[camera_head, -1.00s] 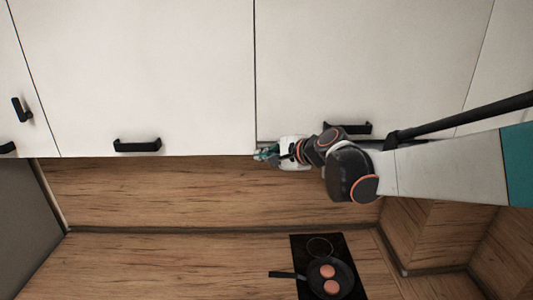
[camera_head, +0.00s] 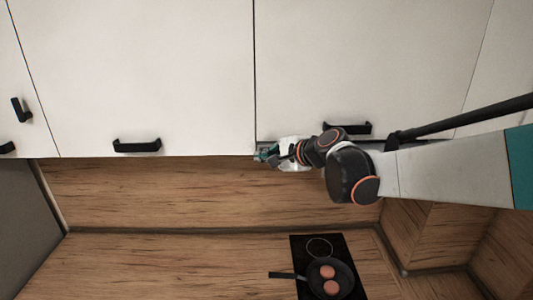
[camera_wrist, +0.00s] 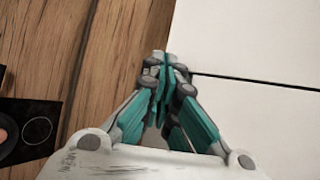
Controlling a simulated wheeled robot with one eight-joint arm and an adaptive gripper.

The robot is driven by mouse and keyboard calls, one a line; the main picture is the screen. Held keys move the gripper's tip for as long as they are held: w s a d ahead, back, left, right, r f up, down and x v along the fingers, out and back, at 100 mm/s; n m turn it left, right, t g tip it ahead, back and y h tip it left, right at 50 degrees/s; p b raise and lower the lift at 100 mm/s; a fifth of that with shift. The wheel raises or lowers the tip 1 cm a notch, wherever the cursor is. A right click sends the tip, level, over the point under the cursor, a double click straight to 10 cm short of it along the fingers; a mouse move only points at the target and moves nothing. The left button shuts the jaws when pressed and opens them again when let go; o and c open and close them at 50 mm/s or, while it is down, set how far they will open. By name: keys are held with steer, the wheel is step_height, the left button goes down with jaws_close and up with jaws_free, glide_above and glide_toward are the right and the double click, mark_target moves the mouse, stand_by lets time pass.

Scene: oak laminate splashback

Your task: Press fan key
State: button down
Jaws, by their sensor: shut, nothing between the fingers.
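My gripper (camera_head: 262,155) is shut and empty, at the lower edge of the upper cabinets, near the seam between two white doors. In the wrist view its teal and grey fingers (camera_wrist: 161,62) are together at the tips, over the border between wood and white panel. A narrow grey strip (camera_head: 264,146) shows under the right door, just by the fingertips. I cannot make out a fan key on it; my gripper and arm cover part of that area. Whether the fingertips touch the strip cannot be told.
White cabinet doors (camera_head: 190,70) with black handles (camera_head: 137,146) fill the upper part. Below is a wood splashback (camera_head: 150,195). A black hob (camera_head: 300,250) holds a pan (camera_head: 345,277) with two round brown items. The counter left of the hob is clear.

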steer(key=shift+s, duration=0.3)
steer(key=s, duration=0.6)
stand_by(0.4)
steer(key=s+d+f+n+g+h+b, duration=0.1)
steer(key=s+d+f+n+b, duration=0.3)
steer(key=s+f+b, duration=0.5)
steer(key=s+d+f+n+g+h+b, duration=0.1)
steer(key=s+d+f+n+h+b, duration=0.3)
steer(key=f+b, duration=1)
steer(key=s+d+f+n+g+h+b, duration=0.1)
steer(key=s+d+f+n+h+b, duration=0.2)
steer(key=s+d+f+b, duration=0.6)
steer(key=s+f+n+b, duration=0.2)
steer(key=s+f, duration=0.2)
steer(key=f, duration=0.7)
steer(key=shift+s+d+f+n+b, duration=0.15)
steer(key=shift+s+d+n+b, duration=0.15)
steer(key=shift+s+d+n, duration=0.1)
